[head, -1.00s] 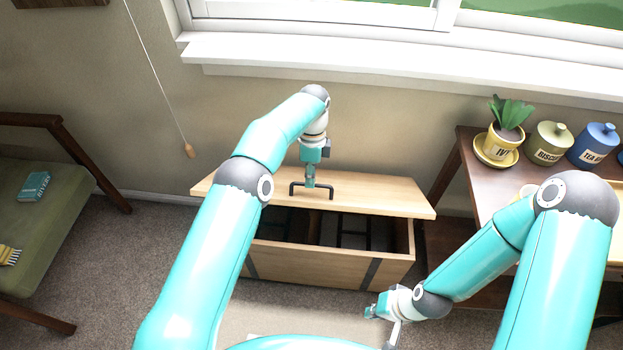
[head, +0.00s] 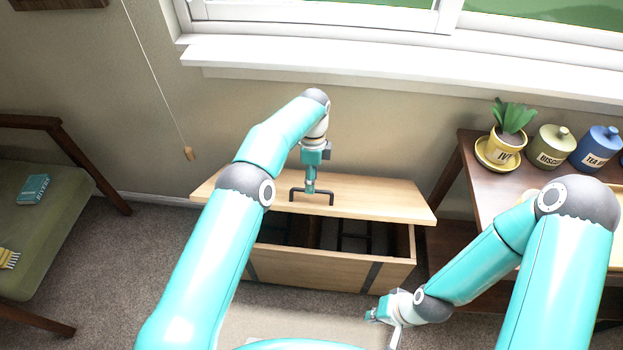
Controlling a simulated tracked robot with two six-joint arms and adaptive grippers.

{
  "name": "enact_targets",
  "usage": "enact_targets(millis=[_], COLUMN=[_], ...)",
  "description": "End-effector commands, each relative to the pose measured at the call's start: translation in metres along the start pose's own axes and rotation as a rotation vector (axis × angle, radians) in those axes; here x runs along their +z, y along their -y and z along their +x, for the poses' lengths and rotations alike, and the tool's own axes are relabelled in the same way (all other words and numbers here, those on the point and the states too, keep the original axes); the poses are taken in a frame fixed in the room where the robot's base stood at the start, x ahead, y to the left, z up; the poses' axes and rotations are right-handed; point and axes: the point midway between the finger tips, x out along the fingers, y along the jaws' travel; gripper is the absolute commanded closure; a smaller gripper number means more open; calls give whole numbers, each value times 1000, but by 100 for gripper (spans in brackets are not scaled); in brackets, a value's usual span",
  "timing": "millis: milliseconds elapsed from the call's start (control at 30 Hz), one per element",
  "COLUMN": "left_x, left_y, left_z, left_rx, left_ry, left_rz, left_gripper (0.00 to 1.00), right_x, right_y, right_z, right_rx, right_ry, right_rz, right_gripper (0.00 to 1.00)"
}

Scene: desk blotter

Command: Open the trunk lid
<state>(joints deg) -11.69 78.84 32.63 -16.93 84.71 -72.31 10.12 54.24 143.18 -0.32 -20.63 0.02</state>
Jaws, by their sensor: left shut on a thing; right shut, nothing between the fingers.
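The wooden trunk (head: 308,267) stands on the carpet against the wall below the window. Its lid (head: 377,199) is tilted partly up, with a gap at the front that shows the dark inside. A black bar handle (head: 331,199) sits on the lid. My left gripper (head: 310,190) is shut on the handle from above. My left arm hides the trunk's left front part. My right gripper (head: 372,316) is shut and empty, low in front of the trunk's right corner and apart from it.
A dark wooden table (head: 478,190) at the right bears a potted plant (head: 508,135), a green canister (head: 550,147) and a blue canister (head: 594,148). A green-cushioned seat (head: 50,230) is at the left. A cord with a wooden pull (head: 188,153) hangs by the wall.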

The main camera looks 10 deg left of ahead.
Motion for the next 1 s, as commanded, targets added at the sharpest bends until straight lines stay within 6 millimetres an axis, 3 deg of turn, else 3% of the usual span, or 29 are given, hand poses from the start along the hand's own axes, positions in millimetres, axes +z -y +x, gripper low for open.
enact_targets(millis=[467,833,1000], left_x=[1,0,-1], left_y=[1,-13,-17], left_z=[-12,-75,-91], left_rx=[-15,-10,-6], left_ry=[-1,-1,0], left_rz=[-2,-1,0], left_gripper=[63,63,63], right_x=[0,0,0], right_y=[0,0,0], right_z=[-1,-1,-1], right_rx=[0,0,0], right_ry=[0,0,0], right_rz=[0,0,0], right_gripper=[100,100,100])
